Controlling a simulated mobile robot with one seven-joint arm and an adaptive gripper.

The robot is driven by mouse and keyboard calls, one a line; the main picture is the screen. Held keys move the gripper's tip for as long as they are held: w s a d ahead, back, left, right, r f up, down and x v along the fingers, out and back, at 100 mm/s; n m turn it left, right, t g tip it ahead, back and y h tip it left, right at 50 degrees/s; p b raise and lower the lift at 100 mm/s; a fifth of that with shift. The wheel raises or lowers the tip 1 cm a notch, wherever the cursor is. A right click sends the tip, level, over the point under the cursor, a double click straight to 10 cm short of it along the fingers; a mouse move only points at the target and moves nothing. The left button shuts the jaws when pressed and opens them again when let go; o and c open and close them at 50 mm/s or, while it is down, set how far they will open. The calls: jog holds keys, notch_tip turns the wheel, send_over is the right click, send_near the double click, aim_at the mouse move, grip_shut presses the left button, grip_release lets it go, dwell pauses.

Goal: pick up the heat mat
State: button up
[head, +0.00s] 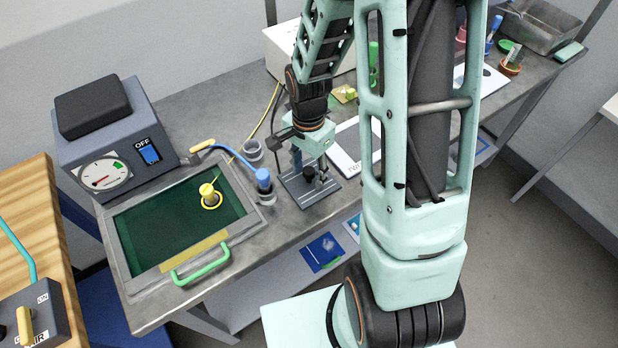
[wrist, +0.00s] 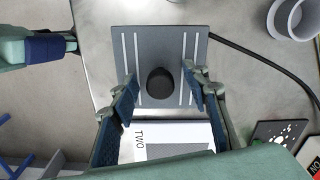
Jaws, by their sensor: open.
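The heat mat (head: 322,193) is a flat dark grey plate lying on the grey metal bench. In the wrist view the heat mat (wrist: 148,37) shows pale stripes and a round black knob (wrist: 160,86) near its middle. A black cable runs from its right side there. My gripper (head: 309,168) is over the mat, pointing down. In the wrist view my gripper (wrist: 161,82) is open, with one finger on each side of the knob and a gap on both sides. I cannot tell the exact height of the fingertips relative to the knob.
A white sheet (head: 344,155) lies beside the mat. A box with a dial (head: 110,135) and a green-floored tray with a green handle (head: 202,265) are to the left. The bench's front edge is near.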

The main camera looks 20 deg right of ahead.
jog(key=shift+c, duration=0.2)
grip_shut()
jog(key=shift+r, duration=0.15)
